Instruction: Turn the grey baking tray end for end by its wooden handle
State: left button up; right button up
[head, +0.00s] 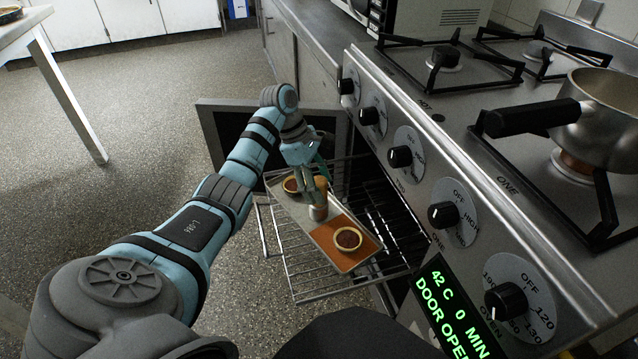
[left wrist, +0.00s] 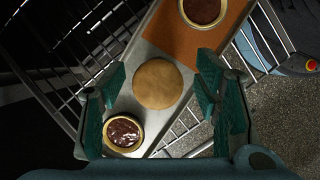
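The grey baking tray (head: 294,212) lies on a wire rack drawn out of the open oven. It also shows in the left wrist view (left wrist: 150,56). Its upright wooden handle (head: 320,187) stands mid-tray on a silvery base; from above it is a round wooden disc (left wrist: 158,83). An orange-brown patch (head: 329,234) covers the tray's near end, with a dark-filled tart (head: 347,239) on it. Another tart (head: 291,185) sits at the far end. My left gripper (head: 315,179) is over the handle, fingers either side with visible gaps in the wrist view (left wrist: 160,88). My right gripper is out of view.
The wire rack (head: 292,283) extends beyond the tray. The oven door (head: 212,128) stands open behind my left arm. Control knobs (head: 400,157) line the front at right, and a pan (head: 598,112) sits on the hob. The display reads door open.

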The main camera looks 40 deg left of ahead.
pick_arm(q)
jog(key=s+a+r, duration=0.2)
jog(key=a, duration=0.4)
jog(key=s+a+r, duration=0.2)
jog(key=a, duration=0.5)
jog(key=shift+s+r, duration=0.3)
jog(key=shift+a, duration=0.1)
notch_tip(320, 180, up, 7)
jog(key=p, duration=0.7)
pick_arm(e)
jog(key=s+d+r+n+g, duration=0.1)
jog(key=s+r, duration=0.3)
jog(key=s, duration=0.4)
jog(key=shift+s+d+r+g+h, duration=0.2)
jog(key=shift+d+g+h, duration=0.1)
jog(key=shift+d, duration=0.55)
